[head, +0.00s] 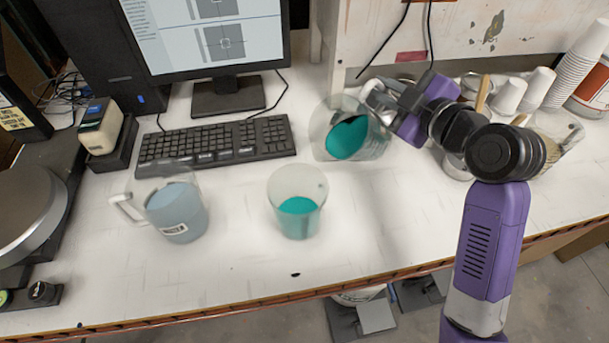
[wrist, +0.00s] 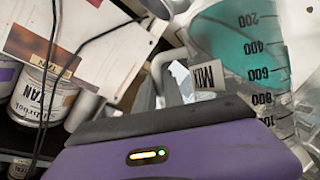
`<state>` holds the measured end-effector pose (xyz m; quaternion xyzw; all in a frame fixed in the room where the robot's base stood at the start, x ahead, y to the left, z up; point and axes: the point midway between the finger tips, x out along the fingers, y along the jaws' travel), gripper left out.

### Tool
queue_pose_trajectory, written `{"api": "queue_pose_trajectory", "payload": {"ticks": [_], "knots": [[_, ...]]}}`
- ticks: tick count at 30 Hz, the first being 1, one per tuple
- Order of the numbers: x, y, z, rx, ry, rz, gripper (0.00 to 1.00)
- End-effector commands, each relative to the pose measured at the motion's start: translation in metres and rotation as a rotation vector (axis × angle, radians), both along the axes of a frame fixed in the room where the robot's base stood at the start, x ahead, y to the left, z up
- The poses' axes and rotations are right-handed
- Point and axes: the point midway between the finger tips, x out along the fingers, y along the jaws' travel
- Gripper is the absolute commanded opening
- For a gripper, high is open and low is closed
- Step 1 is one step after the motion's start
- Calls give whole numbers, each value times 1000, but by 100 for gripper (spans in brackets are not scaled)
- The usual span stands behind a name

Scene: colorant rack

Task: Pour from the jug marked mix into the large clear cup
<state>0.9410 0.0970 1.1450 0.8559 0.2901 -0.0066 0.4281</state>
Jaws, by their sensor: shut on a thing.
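My gripper (head: 376,100) is shut on the handle of a clear jug (head: 322,128) holding teal liquid. The jug is tilted over to the left, its mouth above and right of the large clear cup. In the wrist view the jug (wrist: 278,95) shows volume marks and a small white tag (wrist: 208,77) whose upside-down lettering seems to read MIX. The large clear cup (head: 311,184) stands upright on the table with teal liquid in its lower half. No stream between jug and cup can be made out.
Another jug (head: 178,212) with grey-blue liquid and a label stands left of the cup. A keyboard (head: 215,143) and monitor stand behind. White cups (head: 509,95) and containers crowd the back right. The table front (head: 240,265) is mostly clear.

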Motion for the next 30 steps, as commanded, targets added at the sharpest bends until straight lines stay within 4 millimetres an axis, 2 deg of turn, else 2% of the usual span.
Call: {"api": "queue_pose_trajectory", "payload": {"ticks": [30], "knots": [[-3,3,10,-33,-41,-1,0]]}}
